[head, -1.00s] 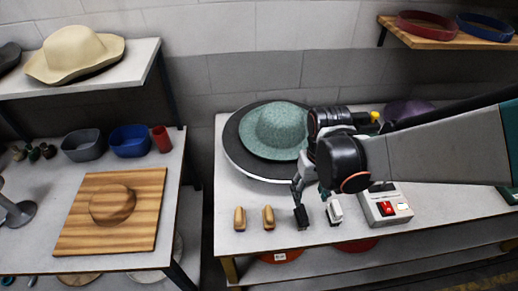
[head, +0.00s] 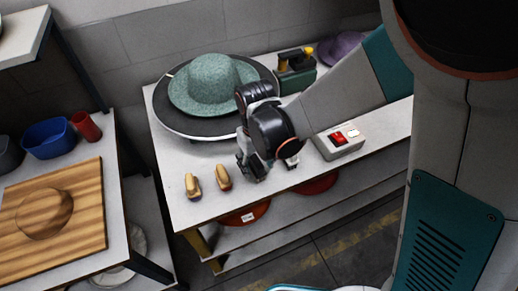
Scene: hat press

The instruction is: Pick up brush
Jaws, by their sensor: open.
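Two small tan, wooden-looking pieces with darker undersides, which look like brushes, sit side by side near the front left of the white table (head: 190,213). One is the left brush (head: 192,186), the other the right brush (head: 223,177). I cannot tell from the task which one is meant. My gripper (head: 253,170) is just right of the right brush, fingers pointing down, open and empty. It appears apart from the brush; its height above the table is hard to tell.
A green felt hat (head: 212,84) lies on a dark round plate (head: 175,118) behind the gripper. A grey box with a red switch (head: 343,139) stands to the right. A green and black device (head: 296,72) is at the back. A wooden board (head: 85,215) lies on the left table.

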